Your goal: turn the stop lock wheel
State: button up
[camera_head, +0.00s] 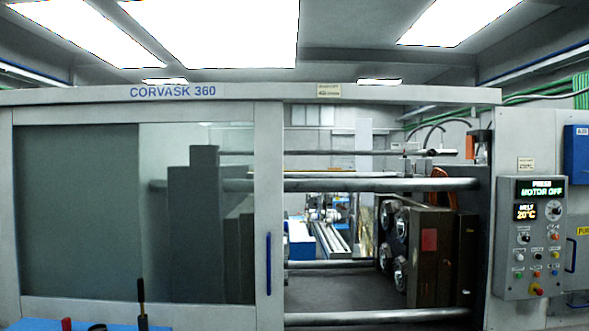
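I cannot pick out a stop lock wheel for certain in the head view. Several round metal fittings (393,240) sit on the left face of a dark brown block (431,255) inside the machine, right of centre. I cannot tell whether any of them is the wheel. My gripper is not in view.
The machine, marked CORVASK 360, has a sliding door (268,200) at left with a blue handle (268,263); its right bay is open, crossed by horizontal bars (380,185). A control panel (532,236) reads PRESS MOTOR OFF. A blue surface (110,327) with tool handles is at bottom left.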

aim_at(431, 152)
jog(key=z, duration=1)
